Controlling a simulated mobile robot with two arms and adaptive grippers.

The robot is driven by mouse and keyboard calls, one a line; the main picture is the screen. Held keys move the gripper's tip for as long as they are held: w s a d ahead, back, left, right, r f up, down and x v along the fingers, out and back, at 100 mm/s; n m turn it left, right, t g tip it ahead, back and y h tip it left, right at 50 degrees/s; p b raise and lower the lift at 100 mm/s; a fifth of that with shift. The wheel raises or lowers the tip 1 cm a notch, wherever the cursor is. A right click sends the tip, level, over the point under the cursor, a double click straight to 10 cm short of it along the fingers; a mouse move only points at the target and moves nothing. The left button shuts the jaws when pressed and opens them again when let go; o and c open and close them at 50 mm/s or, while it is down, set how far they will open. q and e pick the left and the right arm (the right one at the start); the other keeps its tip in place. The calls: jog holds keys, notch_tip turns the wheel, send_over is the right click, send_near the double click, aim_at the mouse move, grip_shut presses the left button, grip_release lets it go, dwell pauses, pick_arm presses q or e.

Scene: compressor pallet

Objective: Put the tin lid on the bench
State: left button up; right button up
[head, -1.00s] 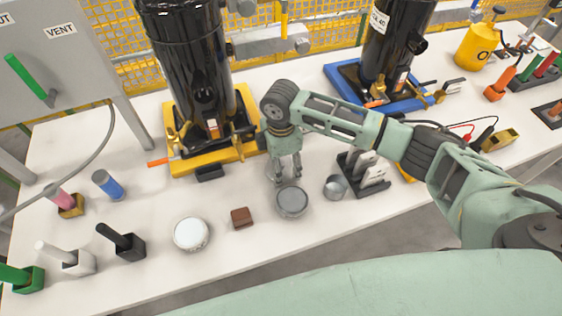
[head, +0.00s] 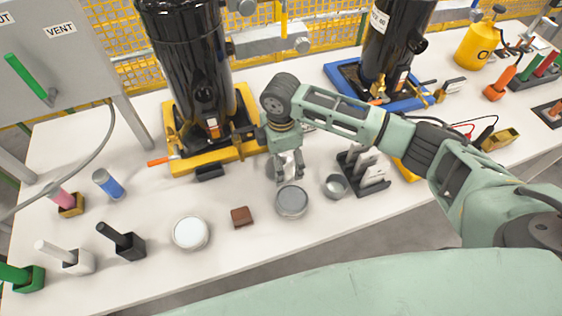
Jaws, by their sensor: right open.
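A round grey-topped tin (head: 292,202) stands on the white bench (head: 150,285) near its front edge. A second round tin with a pale white top (head: 190,233) stands further left. I cannot tell for sure which round top is the tin lid. My right gripper (head: 289,176) points down just behind the grey-topped tin, with its fingers apart. A grey patch shows beside the fingers; I cannot tell whether it is a shadow or a flat disc. My left gripper is out of view.
A brown block (head: 241,217) lies between the two tins. A small metal cup (head: 335,186) and a dark rack with grey plates (head: 374,180) stand to the right. A yellow base (head: 247,150) with a black cylinder is behind left. Bench is clear front left of centre.

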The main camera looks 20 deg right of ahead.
notch_tip(320, 180, up, 11)
jog(key=shift+f, duration=0.15)
jog(key=shift+f, duration=0.1)
dwell(0.5)
